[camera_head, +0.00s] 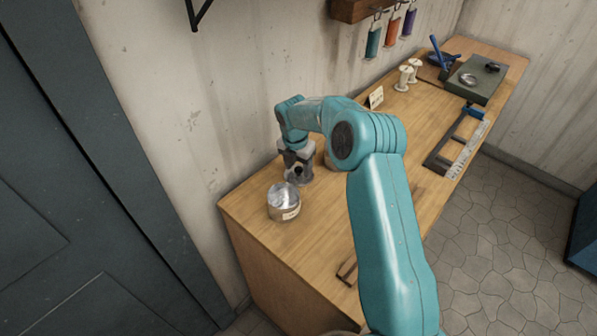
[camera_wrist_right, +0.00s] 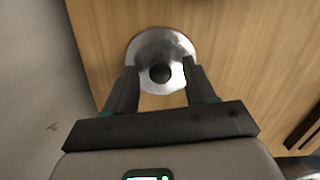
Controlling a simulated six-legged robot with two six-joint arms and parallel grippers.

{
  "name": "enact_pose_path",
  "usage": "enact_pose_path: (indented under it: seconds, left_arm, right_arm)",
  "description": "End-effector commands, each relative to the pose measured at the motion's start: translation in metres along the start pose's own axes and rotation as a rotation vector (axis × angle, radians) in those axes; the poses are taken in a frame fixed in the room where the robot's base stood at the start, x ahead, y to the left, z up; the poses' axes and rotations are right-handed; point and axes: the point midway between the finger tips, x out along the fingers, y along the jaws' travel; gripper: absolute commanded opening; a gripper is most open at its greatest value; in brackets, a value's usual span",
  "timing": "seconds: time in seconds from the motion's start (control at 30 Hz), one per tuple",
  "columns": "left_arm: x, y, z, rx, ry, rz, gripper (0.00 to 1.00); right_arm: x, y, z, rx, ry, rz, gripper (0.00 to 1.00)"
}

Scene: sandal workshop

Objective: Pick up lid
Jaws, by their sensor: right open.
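The lid (camera_wrist_right: 178,47) is a shiny round metal disc with a dark knob (camera_wrist_right: 160,72) at its middle in the right wrist view. It lies over the wooden bench top, between and just beyond the two fingers of my right gripper (camera_wrist_right: 160,92). The fingers are apart with nothing held, one on each side of the knob. In the head view my right gripper (camera_head: 298,178) points down over the near left part of the bench and hides what is directly under it. My left gripper is not in view.
A shiny round tin (camera_head: 284,203) with a pale label stands in front of the gripper on the bench (camera_head: 323,221). The wall is close behind.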

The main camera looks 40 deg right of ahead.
Motion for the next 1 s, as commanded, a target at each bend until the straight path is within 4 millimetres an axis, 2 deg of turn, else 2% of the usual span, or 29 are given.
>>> enact_pose_path:
  seconds: [0.23, 0.27, 0.4, 0.43, 0.83, 1.0]
  left_arm:
    - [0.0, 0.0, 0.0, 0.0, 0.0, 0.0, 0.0]
    - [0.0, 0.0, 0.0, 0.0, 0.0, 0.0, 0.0]
    - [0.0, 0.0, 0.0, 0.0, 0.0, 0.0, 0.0]
    - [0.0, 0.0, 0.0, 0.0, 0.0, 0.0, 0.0]
    - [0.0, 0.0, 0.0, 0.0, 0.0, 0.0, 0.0]
    - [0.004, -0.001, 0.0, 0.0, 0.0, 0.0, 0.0]
  right_arm:
    - [0.003, 0.001, 0.001, 0.001, -0.001, 0.002, 0.55]
    - [0.003, 0.001, 0.001, 0.001, -0.001, 0.002, 0.48]
    - [0.003, 0.001, 0.001, 0.001, -0.001, 0.001, 0.03]
    - [0.003, 0.001, 0.001, 0.001, -0.001, 0.001, 0.0]
    - [0.001, 0.001, 0.001, 0.001, -0.001, 0.002, 0.0]
    - [-0.014, 0.002, 0.003, 0.003, -0.003, 0.004, 0.0]
